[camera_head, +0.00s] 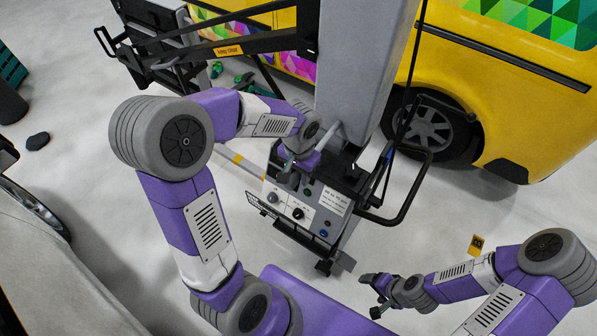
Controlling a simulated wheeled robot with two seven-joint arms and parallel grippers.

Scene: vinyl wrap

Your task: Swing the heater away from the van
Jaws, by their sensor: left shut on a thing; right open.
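The heater is a wheeled stand with a tall grey column (362,75), a control box (305,205) with knobs at its foot, and black boom arms (235,40) reaching to the upper left. The yellow van (540,105) stands behind it, with colourful triangle wrap on its side. The boom overlaps the van's side in the picture; the gap between them cannot be judged. My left gripper (287,172) is at the stand just above the control box, shut on part of the heater; its fingertips are partly hidden. My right gripper (372,286) is open and empty, in front of the box.
A black tube handle (412,200) sticks out right of the stand. A small yellow tag (476,244) shows near my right arm. Green-handled items (243,79) lie beyond the boom. A dark lump (38,141) lies on the pale floor at left. Floor between is clear.

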